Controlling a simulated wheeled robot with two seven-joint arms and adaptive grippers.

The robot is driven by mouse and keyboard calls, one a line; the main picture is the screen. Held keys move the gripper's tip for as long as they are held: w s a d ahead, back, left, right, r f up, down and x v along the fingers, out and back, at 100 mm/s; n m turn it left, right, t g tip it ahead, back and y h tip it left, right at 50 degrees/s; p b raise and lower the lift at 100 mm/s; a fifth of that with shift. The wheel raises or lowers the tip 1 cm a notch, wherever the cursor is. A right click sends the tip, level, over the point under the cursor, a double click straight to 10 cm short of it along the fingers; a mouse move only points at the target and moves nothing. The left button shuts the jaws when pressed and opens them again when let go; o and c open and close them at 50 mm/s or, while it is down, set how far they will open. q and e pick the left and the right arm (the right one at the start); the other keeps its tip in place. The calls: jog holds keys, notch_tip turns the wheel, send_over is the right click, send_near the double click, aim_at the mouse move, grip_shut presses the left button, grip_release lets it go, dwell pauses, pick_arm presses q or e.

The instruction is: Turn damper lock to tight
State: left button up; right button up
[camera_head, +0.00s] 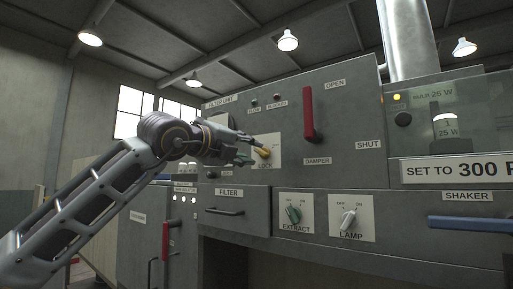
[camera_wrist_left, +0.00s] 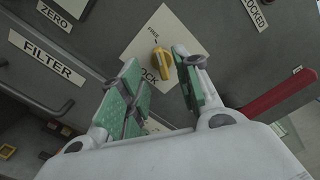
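The damper lock is a yellow knob (camera_head: 262,152) on a white plate marked LOCK (camera_head: 275,160), on the grey panel left of the red damper lever. In the left wrist view the knob (camera_wrist_left: 162,62) points up toward the word FREE; the lower part of the plate is hidden by my fingers. My left gripper (camera_head: 246,150) is at the plate, with green-padded fingers. In the left wrist view the fingers (camera_wrist_left: 163,92) are apart, with the knob just beyond the gap between their tips. Contact with the knob cannot be told. My right gripper is not in view.
The red damper lever (camera_head: 309,114) stands upright right of the lock; it also shows in the left wrist view (camera_wrist_left: 280,93). A blue shaker handle (camera_head: 470,223) sticks out at right.

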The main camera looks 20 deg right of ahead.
aim_at(258, 152)
pick_arm(q)
jog(key=shift+p+x, duration=0.85)
jog(key=shift+x, duration=1.4)
grip_shut()
